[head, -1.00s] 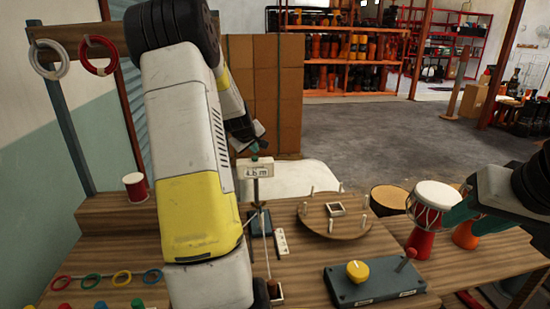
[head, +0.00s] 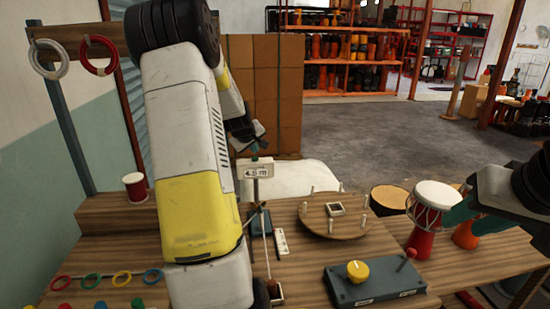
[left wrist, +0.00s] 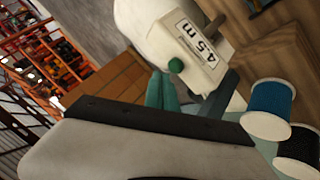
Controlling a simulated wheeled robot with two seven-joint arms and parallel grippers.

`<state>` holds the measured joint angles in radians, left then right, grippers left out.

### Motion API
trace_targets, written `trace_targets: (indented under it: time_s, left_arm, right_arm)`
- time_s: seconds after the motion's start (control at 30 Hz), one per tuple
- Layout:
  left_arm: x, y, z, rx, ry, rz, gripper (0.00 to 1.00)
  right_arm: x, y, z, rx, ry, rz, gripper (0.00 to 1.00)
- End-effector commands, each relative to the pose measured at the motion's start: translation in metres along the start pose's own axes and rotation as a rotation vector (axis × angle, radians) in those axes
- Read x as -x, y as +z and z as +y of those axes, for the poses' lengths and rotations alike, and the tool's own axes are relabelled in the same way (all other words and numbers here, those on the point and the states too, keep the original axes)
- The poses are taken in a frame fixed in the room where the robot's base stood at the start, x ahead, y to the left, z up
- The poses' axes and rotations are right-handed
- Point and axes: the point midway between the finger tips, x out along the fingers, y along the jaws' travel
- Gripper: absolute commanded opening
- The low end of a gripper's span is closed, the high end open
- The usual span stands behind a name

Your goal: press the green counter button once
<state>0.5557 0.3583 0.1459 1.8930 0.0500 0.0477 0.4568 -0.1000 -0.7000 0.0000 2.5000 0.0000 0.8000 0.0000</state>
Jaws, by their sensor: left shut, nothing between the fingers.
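The counter (head: 258,171) is a pale box on a post, and its display reads 4.5 m. It also shows in the left wrist view (left wrist: 202,58). Its green button (left wrist: 176,65) is a small round knob on the box, seen in the head view on the top edge (head: 254,158). My left gripper (head: 256,136) is just above and behind the counter. In the left wrist view its teal fingers (left wrist: 166,92) are shut and empty, close to the button; contact cannot be told. My right gripper (head: 460,213) is at the right beside a drum; its finger opening is unclear.
A round wooden turntable (head: 335,219) with white pegs and a grey box (head: 375,282) with a yellow knob lie right of the counter. A red and white drum (head: 428,215) stands farther right. Spools (left wrist: 268,108) are near the left wrist. Coloured rings (head: 122,277) lie at the left.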

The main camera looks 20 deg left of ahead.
Motion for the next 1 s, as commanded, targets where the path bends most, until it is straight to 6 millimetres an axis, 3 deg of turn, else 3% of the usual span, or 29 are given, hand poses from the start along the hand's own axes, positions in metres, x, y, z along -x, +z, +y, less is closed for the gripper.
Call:
trace_targets:
  time_s: [1.0]
  left_arm:
    - [-0.0059,0.0045,-0.0044,0.000,0.000,0.000,0.00]
  right_arm:
    - [0.0000,0.0000,0.0000,0.000,0.000,0.000,0.36]
